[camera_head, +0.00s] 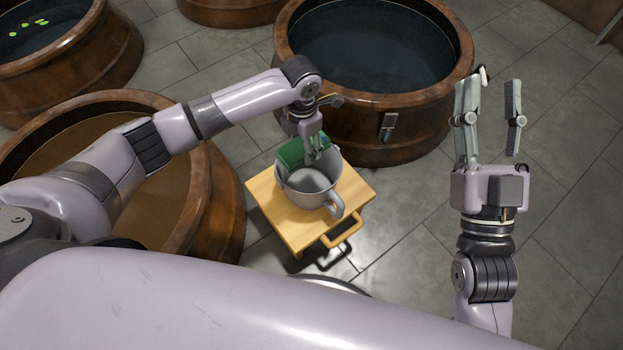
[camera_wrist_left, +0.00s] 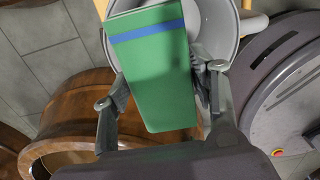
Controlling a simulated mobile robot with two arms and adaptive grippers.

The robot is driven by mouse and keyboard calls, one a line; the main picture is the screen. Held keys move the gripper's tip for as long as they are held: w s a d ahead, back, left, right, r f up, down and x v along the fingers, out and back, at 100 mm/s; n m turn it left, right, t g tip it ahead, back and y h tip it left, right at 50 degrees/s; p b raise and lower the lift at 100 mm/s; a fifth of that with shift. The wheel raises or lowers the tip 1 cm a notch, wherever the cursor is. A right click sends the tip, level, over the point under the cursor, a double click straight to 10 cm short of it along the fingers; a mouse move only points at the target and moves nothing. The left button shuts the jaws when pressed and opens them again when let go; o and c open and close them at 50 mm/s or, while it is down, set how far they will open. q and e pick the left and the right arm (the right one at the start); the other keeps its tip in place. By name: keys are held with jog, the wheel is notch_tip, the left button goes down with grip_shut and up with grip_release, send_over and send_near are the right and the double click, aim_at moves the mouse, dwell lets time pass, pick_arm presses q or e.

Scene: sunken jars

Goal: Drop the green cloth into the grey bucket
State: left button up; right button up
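The green cloth (camera_head: 290,153) is a flat folded piece at the back left of the grey bucket's rim. In the left wrist view the cloth (camera_wrist_left: 158,75) shows a blue stripe near its far end. My left gripper (camera_head: 316,150) is over the bucket, its fingers closed against the cloth's two sides (camera_wrist_left: 160,88). The grey bucket (camera_head: 308,196) stands upright on a small wooden stand; its rim shows behind the cloth in the wrist view (camera_wrist_left: 228,28). Whether the cloth touches the rim is unclear. My right gripper (camera_head: 491,112) is open and empty over the floor at right.
The wooden stand (camera_head: 268,195) has a handle at its front right. Large brown jars with open tops surround it: one behind (camera_head: 405,145), one at left (camera_head: 222,195), one at far left (camera_head: 95,85). The tiled floor (camera_head: 415,240) at right is clear.

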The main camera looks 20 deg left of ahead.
pick_arm(q)
jog(key=o, duration=0.5)
jog(key=shift+o, duration=0.2)
jog(key=shift+r, duration=0.1)
notch_tip(320, 180, up, 12)
dwell(0.3)
